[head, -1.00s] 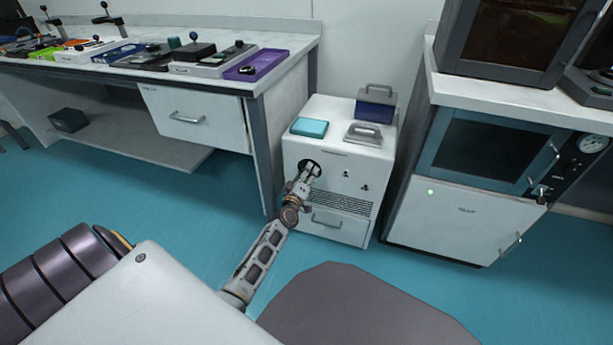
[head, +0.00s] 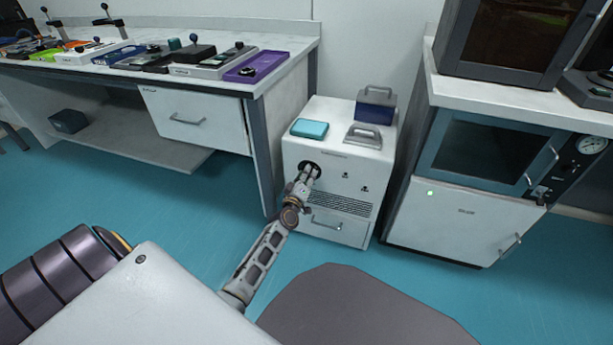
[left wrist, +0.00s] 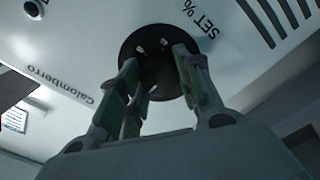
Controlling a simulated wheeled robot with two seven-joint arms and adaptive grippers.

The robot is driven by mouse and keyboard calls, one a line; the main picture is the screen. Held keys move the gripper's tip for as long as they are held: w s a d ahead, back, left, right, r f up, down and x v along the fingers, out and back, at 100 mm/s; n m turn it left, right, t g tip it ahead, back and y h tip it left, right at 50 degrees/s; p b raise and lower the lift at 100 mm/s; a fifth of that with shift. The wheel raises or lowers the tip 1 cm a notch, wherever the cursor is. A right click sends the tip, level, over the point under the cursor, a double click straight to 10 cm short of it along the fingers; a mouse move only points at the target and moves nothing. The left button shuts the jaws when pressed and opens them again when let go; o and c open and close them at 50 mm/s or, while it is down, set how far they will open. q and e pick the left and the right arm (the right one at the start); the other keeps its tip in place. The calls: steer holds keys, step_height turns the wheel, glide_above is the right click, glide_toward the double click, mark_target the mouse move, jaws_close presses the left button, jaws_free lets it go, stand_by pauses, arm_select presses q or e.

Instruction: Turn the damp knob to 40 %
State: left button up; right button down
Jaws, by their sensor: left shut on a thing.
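The damp knob is a black round dial (left wrist: 133,42) on the front of a white cabinet unit (head: 341,163), with "SET %" printed beside it in the left wrist view. In the head view the dark dial (head: 303,165) sits at the upper left of the unit's front. My left gripper (head: 310,171) is at the dial, its fingers shut on the knob's middle. In the left wrist view the gripper (left wrist: 158,75) covers much of the knob, and the pointer's exact setting cannot be read. My right gripper is not in view.
A teal box (head: 310,129), a grey handled block (head: 363,135) and a dark blue handled case (head: 376,105) stand on the unit. A workbench (head: 200,80) with several devices is at left. A cabinet with a gauge (head: 592,144) stands right. Teal floor is open between.

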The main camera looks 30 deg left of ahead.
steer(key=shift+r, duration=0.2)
arm_select(q)
steer(key=m+p, duration=1)
steer(key=shift+r, duration=0.1)
steer(key=m+p, duration=0.3)
steer(key=m, duration=0.2)
steer(key=shift+d+m+p, duration=0.1)
steer(key=shift+m+p, duration=0.25)
steer(key=shift+m, duration=1.95)
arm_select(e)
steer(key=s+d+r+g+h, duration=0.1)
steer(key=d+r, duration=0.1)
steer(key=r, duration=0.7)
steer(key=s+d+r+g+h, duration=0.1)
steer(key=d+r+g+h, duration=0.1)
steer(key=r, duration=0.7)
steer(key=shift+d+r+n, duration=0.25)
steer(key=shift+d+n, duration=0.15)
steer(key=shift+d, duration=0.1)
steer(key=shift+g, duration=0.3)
